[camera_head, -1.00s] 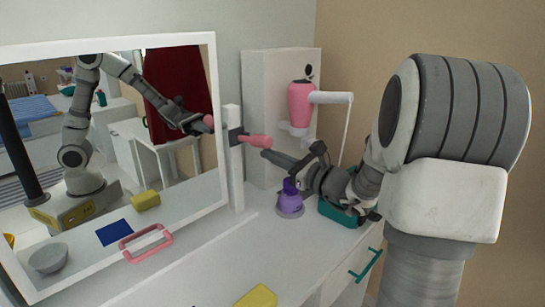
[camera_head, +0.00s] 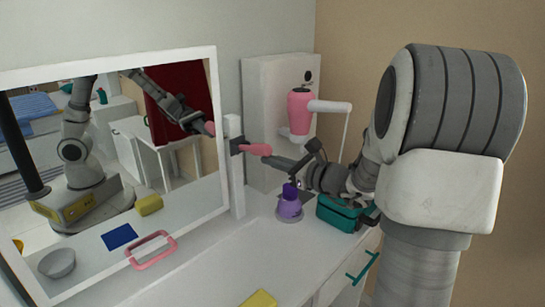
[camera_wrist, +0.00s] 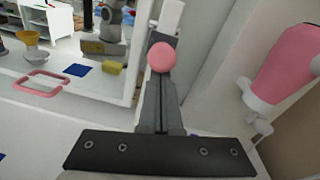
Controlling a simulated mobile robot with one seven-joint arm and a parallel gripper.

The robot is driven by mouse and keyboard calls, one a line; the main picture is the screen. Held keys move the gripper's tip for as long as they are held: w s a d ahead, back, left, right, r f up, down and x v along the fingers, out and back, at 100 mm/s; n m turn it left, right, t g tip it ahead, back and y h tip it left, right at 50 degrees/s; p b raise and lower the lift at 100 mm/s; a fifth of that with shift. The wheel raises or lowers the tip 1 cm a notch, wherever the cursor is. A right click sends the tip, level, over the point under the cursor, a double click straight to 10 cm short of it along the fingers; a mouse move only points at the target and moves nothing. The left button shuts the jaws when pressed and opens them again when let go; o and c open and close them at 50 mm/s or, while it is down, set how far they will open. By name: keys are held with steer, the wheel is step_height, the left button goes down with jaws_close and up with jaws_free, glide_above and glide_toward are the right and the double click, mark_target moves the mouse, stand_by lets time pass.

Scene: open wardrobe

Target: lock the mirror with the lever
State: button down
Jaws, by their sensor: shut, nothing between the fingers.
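The mirror (camera_head: 130,150), in a white frame, stands at the left in the head view. Its right edge is beside a white post (camera_head: 236,190). A pink lever (camera_head: 257,149) sticks out to the right from a dark mount (camera_head: 237,146) on the post. My gripper (camera_head: 275,160) is shut and empty, its tip just below and right of the lever's end. In the wrist view the lever's round pink end (camera_wrist: 161,57) shows at the tip of my shut fingers (camera_wrist: 160,95). I cannot tell whether they touch. The rest of the lever is hidden there.
A purple bottle (camera_head: 289,205) and a teal box (camera_head: 340,213) stand on the white counter below my arm. A pink dispenser (camera_head: 299,110) is on the white cabinet behind. A yellow block (camera_head: 259,299) lies at the front. The counter before the mirror is mostly clear.

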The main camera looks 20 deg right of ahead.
steer(key=r+g+p, duration=0.1)
steer(key=r+p, duration=0.1)
steer(key=p, duration=0.3)
steer(key=r+g+h+p, duration=0.1)
steer(key=r+g+p, duration=0.1)
steer(key=p, duration=0.3)
steer(key=w+r+g+h+p, duration=0.1)
steer(key=p, duration=0.4)
steer(key=shift+a+r+g, duration=0.2)
steer(key=shift+r+g, duration=0.1)
steer(key=shift+r, duration=0.1)
steer(key=p, duration=0.3)
steer(key=w+r+g+p, duration=0.1)
steer(key=p, duration=0.2)
steer(key=shift+a+r+g+h, duration=0.2)
steer(key=shift+r+g+h, duration=0.1)
steer(key=shift+h, duration=0.1)
steer(key=p, duration=0.1)
steer(key=g+p, duration=0.1)
steer(key=p, duration=0.1)
steer(key=shift+w+a+r+h, duration=0.15)
steer(key=shift+w+r+h, duration=0.05)
steer(key=shift+w+h, duration=0.1)
steer(key=shift+w+r+p, duration=0.1)
steer(key=shift+w+p, duration=0.05)
steer(key=shift+p, duration=0.45)
steer(key=shift+w+a+r+p, duration=0.1)
steer(key=shift+w+a+p, duration=0.1)
steer(key=shift+p, duration=0.25)
steer(key=shift+d, duration=0.1)
